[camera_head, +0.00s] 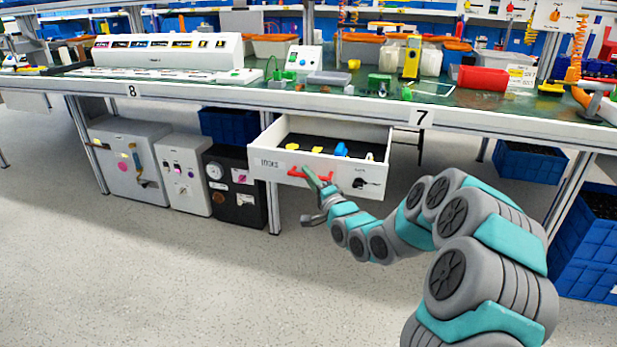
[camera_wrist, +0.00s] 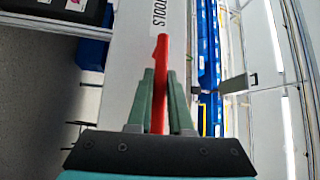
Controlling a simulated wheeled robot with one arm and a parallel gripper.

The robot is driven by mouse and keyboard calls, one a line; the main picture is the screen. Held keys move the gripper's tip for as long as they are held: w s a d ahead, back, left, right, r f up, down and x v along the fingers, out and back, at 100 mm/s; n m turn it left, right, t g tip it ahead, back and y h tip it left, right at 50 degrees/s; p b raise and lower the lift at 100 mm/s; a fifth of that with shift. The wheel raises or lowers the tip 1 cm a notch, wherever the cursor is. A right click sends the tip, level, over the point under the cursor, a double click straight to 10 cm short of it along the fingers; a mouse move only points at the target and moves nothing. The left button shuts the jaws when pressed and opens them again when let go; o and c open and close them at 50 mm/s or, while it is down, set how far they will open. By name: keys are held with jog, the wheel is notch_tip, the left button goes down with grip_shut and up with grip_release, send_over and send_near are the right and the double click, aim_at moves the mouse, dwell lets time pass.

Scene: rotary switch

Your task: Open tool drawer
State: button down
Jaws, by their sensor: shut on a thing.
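The white tool drawer (camera_head: 322,158) under the workbench stands pulled out, with its inside showing in the head view. Yellow and blue items lie on its dark floor. Its front carries a "TOOLS" label, a red handle (camera_head: 296,172) and a small dark lock or knob (camera_head: 359,183) on the right. In the wrist view the red handle (camera_wrist: 162,60) runs between the two green fingers of my gripper (camera_wrist: 160,98). My gripper is shut on the handle, in front of the drawer front (camera_wrist: 133,60). The part of the handle deep between the fingers is partly hidden.
The workbench (camera_head: 300,101) above holds a red bin (camera_head: 483,79) and many small items. Grey, white and black boxes (camera_head: 236,187) stand under it, left of the drawer. Blue crates (camera_head: 590,265) stand at the right. The floor in front (camera_head: 150,270) is clear.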

jog(key=shift+f, duration=0.1)
jog(key=c, duration=0.8)
grip_release()
jog(key=shift+c, duration=0.2)
jog(key=r+v, duration=0.1)
jog(key=v, duration=0.6)
jog(key=shift+s+d+f+b, duration=0.2)
jog(key=shift+s+f+b, duration=0.15)
jog(key=shift+f+b, duration=0.1)
